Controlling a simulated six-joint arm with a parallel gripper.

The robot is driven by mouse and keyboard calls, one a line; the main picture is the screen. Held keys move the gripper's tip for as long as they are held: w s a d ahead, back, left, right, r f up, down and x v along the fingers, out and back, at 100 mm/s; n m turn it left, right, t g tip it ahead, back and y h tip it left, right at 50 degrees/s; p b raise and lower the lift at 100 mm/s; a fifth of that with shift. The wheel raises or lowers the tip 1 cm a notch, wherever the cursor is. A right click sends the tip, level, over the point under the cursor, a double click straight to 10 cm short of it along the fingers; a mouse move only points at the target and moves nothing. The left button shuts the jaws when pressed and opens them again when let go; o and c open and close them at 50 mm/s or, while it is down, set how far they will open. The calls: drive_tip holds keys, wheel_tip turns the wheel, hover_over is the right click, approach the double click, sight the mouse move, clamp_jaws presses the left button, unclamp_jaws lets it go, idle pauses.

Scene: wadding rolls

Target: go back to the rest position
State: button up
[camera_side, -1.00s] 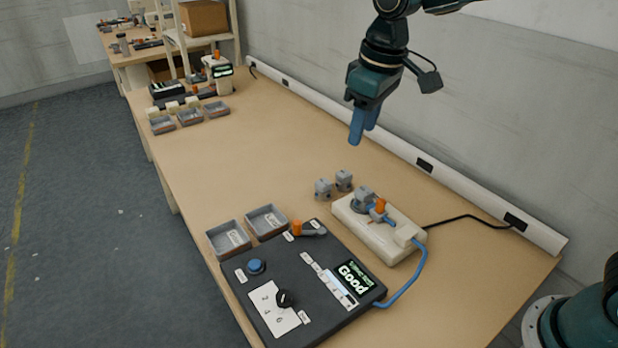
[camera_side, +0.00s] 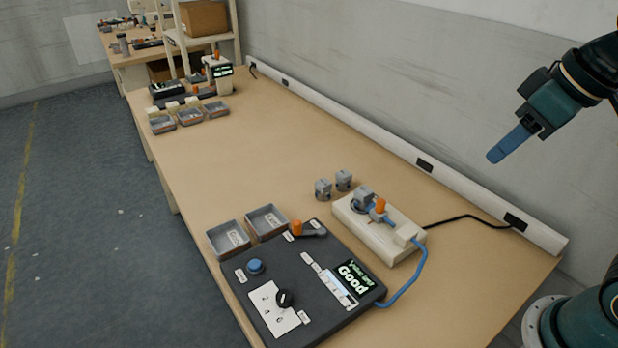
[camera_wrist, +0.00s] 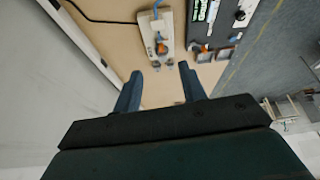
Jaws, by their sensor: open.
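My gripper (camera_side: 507,148) is raised well above the right side of the wooden table, near the wall, and touches nothing. In the wrist view its two blue fingers (camera_wrist: 158,88) stand apart with nothing between them. Below it is a cream test fixture (camera_side: 377,238) with a grey part and an orange piece on top; it also shows in the wrist view (camera_wrist: 152,20). Two small grey parts (camera_side: 323,189) stand on the table behind the fixture. A black control panel (camera_side: 305,272) shows green-and-white text reading "Good".
Two grey bins (camera_side: 229,240) sit at the left of the panel. A blue cable (camera_side: 414,278) joins the fixture and panel. A white power strip (camera_side: 385,148) runs along the wall. More bins and a device (camera_side: 219,75) stand at the far end. The table middle is clear.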

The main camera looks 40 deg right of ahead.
drive_tip(key=shift+m+t, duration=0.4)
drive_tip(key=s, duration=0.1)
drive_tip(key=s+f, duration=0.1)
drive_tip(key=s, duration=0.1)
drive_tip(key=s+d+f, duration=0.1)
drive_tip(key=s, duration=0.1)
drive_tip(key=shift+f, duration=0.1)
